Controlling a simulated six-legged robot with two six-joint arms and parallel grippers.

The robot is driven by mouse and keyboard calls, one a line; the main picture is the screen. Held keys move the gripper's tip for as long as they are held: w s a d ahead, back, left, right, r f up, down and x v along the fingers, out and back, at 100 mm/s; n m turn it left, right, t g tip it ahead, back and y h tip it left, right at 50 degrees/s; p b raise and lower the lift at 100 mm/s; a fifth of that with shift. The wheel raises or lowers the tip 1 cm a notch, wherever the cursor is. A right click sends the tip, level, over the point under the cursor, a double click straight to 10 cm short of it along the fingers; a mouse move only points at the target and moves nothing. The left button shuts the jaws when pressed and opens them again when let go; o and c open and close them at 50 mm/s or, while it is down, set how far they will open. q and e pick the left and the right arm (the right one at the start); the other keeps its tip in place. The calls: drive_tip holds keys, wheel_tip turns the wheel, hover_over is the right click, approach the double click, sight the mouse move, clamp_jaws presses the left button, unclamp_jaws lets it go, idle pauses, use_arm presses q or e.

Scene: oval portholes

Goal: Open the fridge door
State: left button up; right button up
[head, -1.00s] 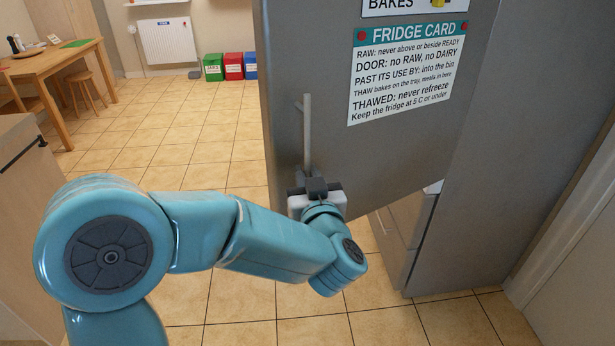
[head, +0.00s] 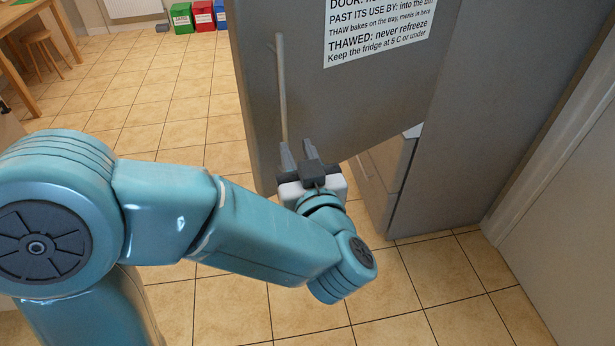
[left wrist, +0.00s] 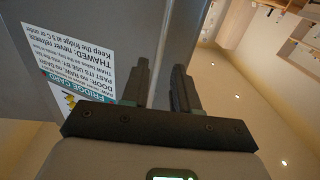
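The grey fridge door (head: 330,110) stands ajar in the head view, with its lower edge swung out from the fridge body (head: 480,140). A drawer front (head: 385,180) shows below and behind it. The upright bar handle (head: 282,85) is near the door's left edge. My left gripper (head: 296,148) is at the handle's lower end, its fingers apart. In the left wrist view the two dark fingers (left wrist: 162,85) are spread, with the door (left wrist: 110,35) behind and left of them. My right gripper is not in view.
A fridge card (head: 375,35) is on the door. Red, green and blue bins (head: 201,16) stand at the far wall. A wooden table (head: 20,40) and stool (head: 42,52) are far left. A pale wall panel (head: 560,220) is at the right. Tiled floor (head: 190,100) is free left of the door.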

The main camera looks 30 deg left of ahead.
use_arm(q)
drive_tip(key=v, duration=0.6)
drive_tip(key=shift+s+d, duration=0.2)
drive_tip(key=shift+d, duration=0.05)
